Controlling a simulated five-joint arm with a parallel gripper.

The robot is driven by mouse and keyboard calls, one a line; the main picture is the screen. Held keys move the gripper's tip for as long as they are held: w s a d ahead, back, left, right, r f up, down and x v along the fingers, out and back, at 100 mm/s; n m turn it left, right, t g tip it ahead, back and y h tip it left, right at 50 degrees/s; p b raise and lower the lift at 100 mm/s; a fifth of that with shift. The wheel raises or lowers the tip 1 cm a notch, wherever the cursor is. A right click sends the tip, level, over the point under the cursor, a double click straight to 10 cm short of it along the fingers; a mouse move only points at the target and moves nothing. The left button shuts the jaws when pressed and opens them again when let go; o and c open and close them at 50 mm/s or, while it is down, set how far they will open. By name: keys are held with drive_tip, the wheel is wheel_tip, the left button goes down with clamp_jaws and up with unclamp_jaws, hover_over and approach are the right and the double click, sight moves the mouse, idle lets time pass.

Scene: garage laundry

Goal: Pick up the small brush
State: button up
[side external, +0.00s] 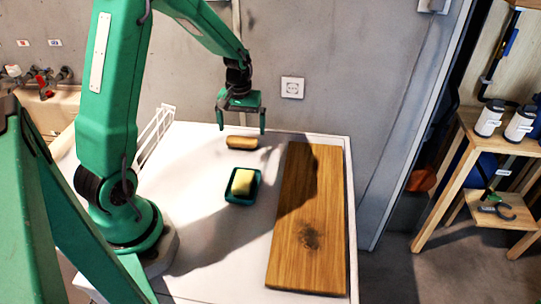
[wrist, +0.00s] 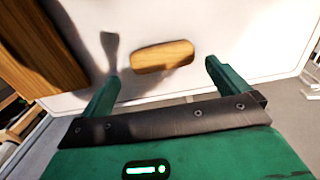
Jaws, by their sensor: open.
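The small brush (side external: 242,142) lies on the white worktop near its back edge, showing as a light-brown wooden oblong. It also shows in the wrist view (wrist: 162,56), just beyond and between my fingertips. My gripper (side external: 241,128) is open and empty, pointing down above the brush in the side view. In the wrist view my gripper (wrist: 160,78) has its two green fingers spread on either side of the brush's line. The fingers look apart from the brush. Its underside and any bristles are hidden.
A green dish (side external: 231,197) holding a yellow block (side external: 243,182) sits in front of the brush. A wooden board (side external: 290,250) lies along the right side of the worktop (side external: 205,270). A white wire rack (side external: 153,135) stands at the left edge. A wall is close behind.

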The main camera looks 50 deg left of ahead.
sight(241, 139)
drive_tip(key=shift+s+a+f, duration=0.1)
drive_tip(key=shift+s+f, duration=0.05)
drive_tip(key=shift+f, duration=2)
drive_tip(key=c, duration=0.8)
